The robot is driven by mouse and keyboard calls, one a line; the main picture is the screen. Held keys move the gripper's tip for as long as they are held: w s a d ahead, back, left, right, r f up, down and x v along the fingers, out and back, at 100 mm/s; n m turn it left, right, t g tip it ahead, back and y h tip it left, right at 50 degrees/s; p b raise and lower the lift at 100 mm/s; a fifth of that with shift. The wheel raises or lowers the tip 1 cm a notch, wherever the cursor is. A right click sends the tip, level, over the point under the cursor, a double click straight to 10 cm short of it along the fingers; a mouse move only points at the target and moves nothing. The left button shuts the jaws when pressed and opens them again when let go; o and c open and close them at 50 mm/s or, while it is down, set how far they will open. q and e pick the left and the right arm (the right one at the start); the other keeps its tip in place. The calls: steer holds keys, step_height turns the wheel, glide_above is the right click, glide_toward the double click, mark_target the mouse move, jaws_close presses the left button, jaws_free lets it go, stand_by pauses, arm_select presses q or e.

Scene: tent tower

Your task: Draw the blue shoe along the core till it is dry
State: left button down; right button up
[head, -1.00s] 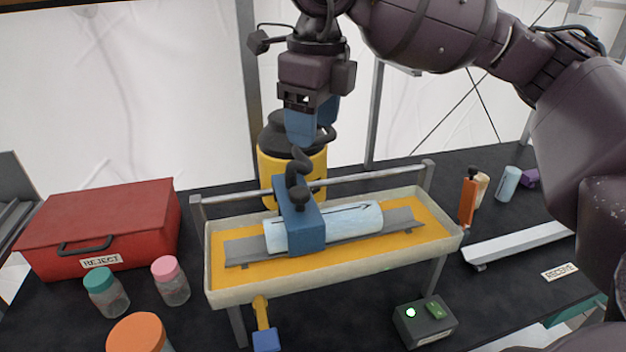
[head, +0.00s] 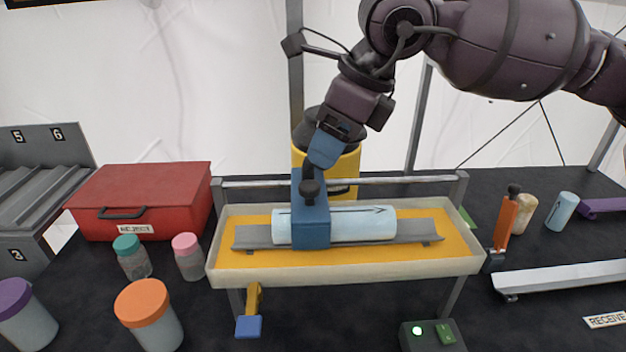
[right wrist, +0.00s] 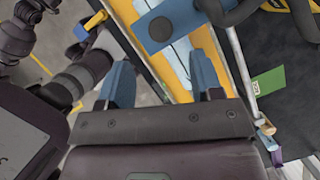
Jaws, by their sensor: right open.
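The blue shoe (head: 310,228) straddles the pale blue core (head: 362,223) left of its middle, with a dark knob on its front. The core lies level on a grey rail in the cream tray (head: 350,269). My right gripper (head: 322,160) is open, tilted, with its blue fingers just above and behind the shoe's top. In the right wrist view the two blue fingers (right wrist: 162,75) stand apart with nothing between them, and the shoe (right wrist: 170,22) shows beyond them. Whether the fingers touch the shoe is hidden. My left gripper is out of view.
A metal bar (head: 400,180) runs along the tray's back. A yellow canister (head: 340,165) stands behind. A red case (head: 140,200) and several lidded jars are at left. An orange-handled tool (head: 505,222) stands at right. A box with a lit green light (head: 432,335) is in front.

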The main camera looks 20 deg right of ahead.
mark_target(310, 184)
steer(key=x, duration=0.6)
steer(key=shift+w+f, duration=0.1)
steer(key=shift+f, duration=0.3)
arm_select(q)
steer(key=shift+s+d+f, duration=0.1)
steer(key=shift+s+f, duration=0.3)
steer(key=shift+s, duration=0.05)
arm_select(e)
steer(key=shift+w+a+f, duration=0.15)
steer(key=shift+a+f, duration=0.1)
steer(key=shift+f, duration=0.35)
